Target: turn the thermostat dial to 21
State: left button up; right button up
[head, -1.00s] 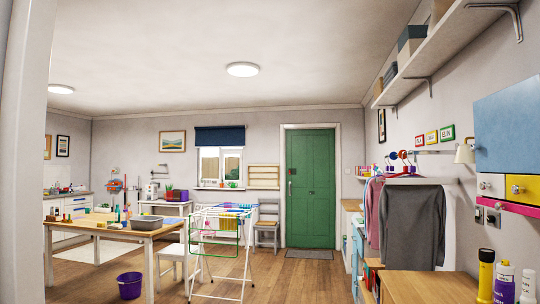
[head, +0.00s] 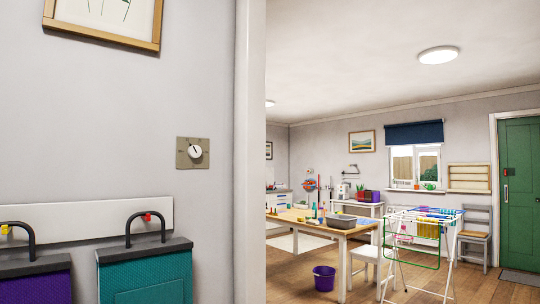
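The thermostat (head: 184,160) is a small grey-beige square plate on the pale wall, left of the white wall edge in the head view. Its round white dial (head: 195,152) sits in the plate with small marks around it. The numbers and the exact setting are too small to read. Neither of my grippers shows in the head view, and nothing touches the dial.
A white wall end (head: 250,150) stands to the right. Beyond are a wooden table (head: 347,231), drying rack (head: 443,246) and purple bucket (head: 324,278).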

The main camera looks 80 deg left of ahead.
aim_at(194, 151)
jog(key=u, duration=3.1)
